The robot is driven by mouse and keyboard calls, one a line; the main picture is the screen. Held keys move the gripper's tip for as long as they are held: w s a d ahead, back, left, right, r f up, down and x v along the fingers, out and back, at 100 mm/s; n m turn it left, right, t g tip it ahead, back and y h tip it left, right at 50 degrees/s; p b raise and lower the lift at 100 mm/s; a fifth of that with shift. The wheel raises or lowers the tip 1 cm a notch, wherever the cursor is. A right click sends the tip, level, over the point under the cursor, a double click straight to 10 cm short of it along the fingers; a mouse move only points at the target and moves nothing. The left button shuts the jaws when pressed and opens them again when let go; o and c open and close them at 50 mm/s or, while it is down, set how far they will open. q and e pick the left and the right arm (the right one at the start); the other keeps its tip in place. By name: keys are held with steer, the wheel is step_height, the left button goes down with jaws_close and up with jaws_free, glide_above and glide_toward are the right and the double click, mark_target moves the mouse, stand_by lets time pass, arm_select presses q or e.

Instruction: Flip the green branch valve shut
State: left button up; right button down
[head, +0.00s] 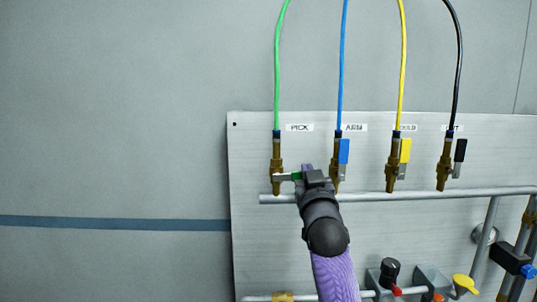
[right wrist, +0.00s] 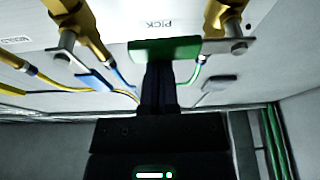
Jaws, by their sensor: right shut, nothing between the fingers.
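The green branch valve (head: 277,155) is a brass body below the green hose, under the PICK label. Its green lever (head: 296,176) lies sideways across the pipe line, pointing right towards my gripper. In the right wrist view the green lever (right wrist: 165,50) sits right at the fingertips. My right gripper (head: 308,174) is shut and empty, with its tips against or very close to the lever; contact cannot be told for sure. The gripper hides part of the lever's end in the head view. My left gripper is not in view.
To the right stand the valves with blue (head: 344,151), yellow (head: 405,151) and black (head: 460,150) levers, all upright. The blue one is close beside my gripper. A grey manifold pipe (head: 420,194) runs below. Knobs and fittings (head: 389,270) sit lower right. The wall at left is clear.

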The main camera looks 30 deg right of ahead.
stand_by(0.5)
step_height(320, 180, up, 4)
steer(key=p, duration=0.4)
steer(key=b+v, duration=0.2)
steer(key=v, duration=0.8)
steer(key=shift+f+b, duration=0.15)
steer(key=shift+b, duration=0.2)
steer(key=shift+a, duration=0.1)
